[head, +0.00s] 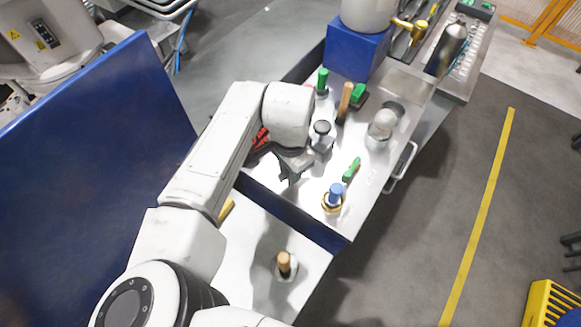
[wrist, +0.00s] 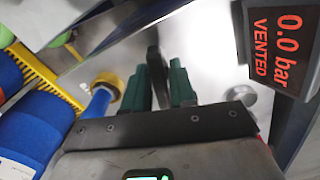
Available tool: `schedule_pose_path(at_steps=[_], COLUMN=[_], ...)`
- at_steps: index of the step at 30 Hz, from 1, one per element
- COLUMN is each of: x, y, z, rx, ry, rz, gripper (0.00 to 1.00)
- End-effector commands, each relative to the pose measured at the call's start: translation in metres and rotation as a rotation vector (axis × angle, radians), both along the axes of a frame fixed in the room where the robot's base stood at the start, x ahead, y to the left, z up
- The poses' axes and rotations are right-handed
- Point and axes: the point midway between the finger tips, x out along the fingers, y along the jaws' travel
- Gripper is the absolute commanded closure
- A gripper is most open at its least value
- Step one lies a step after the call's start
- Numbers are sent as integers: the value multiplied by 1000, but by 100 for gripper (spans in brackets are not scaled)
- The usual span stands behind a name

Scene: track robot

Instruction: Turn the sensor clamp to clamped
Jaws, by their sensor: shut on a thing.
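My gripper (head: 291,172) points down over the metal bench top, beside the low blue divider. In the wrist view its dark green fingers (wrist: 163,88) are closed around a narrow dark upright handle (wrist: 155,68), which I take to be the sensor clamp's lever. The fingers and my gripper's body hide its lower part, so its turn position cannot be read. In the head view my wrist hides most of the clamp. The tilted display (wrist: 274,38) at the right of the wrist view reads 0.0 bar, VENTED, in red.
A blue knob in a yellow ring (head: 334,196) stands near the front edge. A green-handled piece (head: 351,169), a silver knob (head: 322,137), a wooden handle (head: 345,101) and a pale round-topped part (head: 383,124) stand nearby. A blue panel (head: 90,150) rises at left.

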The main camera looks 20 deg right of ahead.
Motion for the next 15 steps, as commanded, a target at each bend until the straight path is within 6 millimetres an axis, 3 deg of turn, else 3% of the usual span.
schedule_pose_path(at_steps=[15], x=[1], y=[0], z=[-1], rx=[-3], ry=[-4], rz=[-490], gripper=[100])
